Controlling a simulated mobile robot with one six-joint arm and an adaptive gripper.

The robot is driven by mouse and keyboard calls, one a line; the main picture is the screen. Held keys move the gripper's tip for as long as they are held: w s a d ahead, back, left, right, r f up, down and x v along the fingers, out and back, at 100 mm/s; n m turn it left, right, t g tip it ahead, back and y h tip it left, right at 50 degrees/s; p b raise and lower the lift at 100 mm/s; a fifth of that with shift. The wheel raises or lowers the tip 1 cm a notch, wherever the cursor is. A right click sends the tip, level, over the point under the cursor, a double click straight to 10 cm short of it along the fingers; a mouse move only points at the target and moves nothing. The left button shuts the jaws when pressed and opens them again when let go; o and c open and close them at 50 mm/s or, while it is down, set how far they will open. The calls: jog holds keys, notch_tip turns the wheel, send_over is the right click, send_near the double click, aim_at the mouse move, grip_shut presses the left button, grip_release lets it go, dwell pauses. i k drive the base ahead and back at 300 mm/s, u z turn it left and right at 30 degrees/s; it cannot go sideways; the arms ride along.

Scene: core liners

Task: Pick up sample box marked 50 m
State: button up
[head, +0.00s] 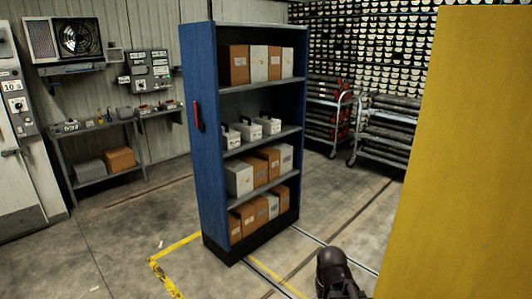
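Several boxes, brown and white, stand on a tall blue shelf unit (206,140) with grey shelves. Brown and white boxes (240,64) fill part of the upper shelf. White carriers with dark handles (245,131) stand on the shelf below. More boxes (239,178) stand on the third shelf, and others (262,208) on the bottom one. Some boxes have small labels, but they are too small to read, so I cannot tell which is marked 50 m. A dark rounded part at the bottom edge seems to be my arm. My gripper's fingers do not show.
A large yellow panel (460,150) blocks the right side. Carts with dark cylinders (385,130) stand behind, before a wall rack of core liners (375,45). A workbench (95,126) stands at left. Yellow floor tape and rails (270,278) run by the shelf; the left floor is clear.

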aim_at(272, 126)
jog(key=z, duration=0.05)
jog(key=i, duration=2.05)
jog(key=u, duration=0.2)
jog(key=i, duration=1.8)
jog(key=u, duration=0.15)
